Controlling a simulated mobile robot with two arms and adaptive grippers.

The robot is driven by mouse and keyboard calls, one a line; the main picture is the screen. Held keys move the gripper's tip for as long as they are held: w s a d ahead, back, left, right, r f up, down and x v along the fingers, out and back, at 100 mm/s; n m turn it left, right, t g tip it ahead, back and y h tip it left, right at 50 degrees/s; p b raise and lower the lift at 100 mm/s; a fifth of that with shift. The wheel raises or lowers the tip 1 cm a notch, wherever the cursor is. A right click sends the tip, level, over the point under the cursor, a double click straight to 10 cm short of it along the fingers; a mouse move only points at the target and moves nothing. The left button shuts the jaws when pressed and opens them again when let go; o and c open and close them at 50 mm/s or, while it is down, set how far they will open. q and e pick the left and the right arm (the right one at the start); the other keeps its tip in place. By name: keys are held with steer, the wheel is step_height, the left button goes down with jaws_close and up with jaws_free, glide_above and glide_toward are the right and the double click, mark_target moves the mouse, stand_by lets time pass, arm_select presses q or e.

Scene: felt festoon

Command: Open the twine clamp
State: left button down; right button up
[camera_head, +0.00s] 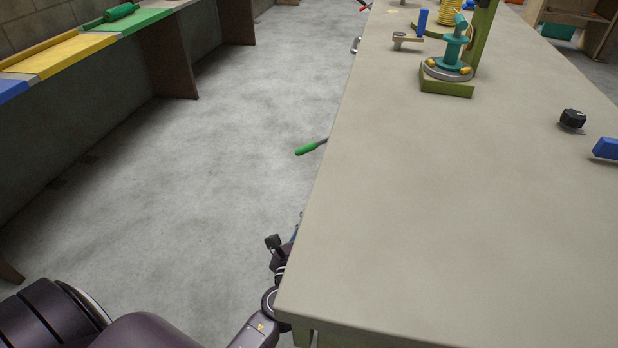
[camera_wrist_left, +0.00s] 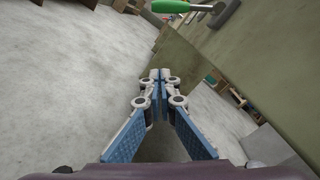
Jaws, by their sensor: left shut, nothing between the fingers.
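A grey lever piece with an upright blue handle (camera_head: 421,22) stands at the far end of the workbench. Beside it a teal spool stand (camera_head: 452,52) sits on a green base. I cannot tell for sure which part is the twine clamp, or whether it is open. My left gripper (camera_wrist_left: 160,76) is shut and empty, its blue-padded fingers meeting at the tips. In the head view it is low beside the bench's left edge, mostly hidden by the bench. My right gripper is out of view.
A green-handled lever (camera_head: 311,147) sticks out from the bench's left side; its green handle also shows in the left wrist view (camera_wrist_left: 170,6). A black object (camera_head: 572,119) and a blue block (camera_head: 606,148) lie at the right. The near bench top (camera_head: 440,230) and the floor aisle (camera_head: 220,160) are clear.

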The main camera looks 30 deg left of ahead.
mark_target(313, 145)
arm_select(q)
step_height(313, 145, up, 2)
steer(key=shift+a+r+m, duration=0.15)
steer(key=shift+m, duration=0.25)
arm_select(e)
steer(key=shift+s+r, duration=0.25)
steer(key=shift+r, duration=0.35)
arm_select(q)
steer(key=shift+w, duration=0.1)
steer(key=w+a+r+p, duration=0.1)
steer(key=w+a, duration=0.1)
steer(key=w, duration=0.3)
steer(key=w+a+r+p, duration=0.2)
steer(key=w+a, duration=0.1)
steer(key=w, duration=0.1)
steer(key=shift+w+r, duration=0.25)
steer(key=shift+w, duration=0.1)
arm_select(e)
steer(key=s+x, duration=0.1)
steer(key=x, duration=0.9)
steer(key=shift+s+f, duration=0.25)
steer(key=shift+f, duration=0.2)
arm_select(q)
steer(key=shift+a, duration=0.1)
steer(key=shift+a+r, duration=0.1)
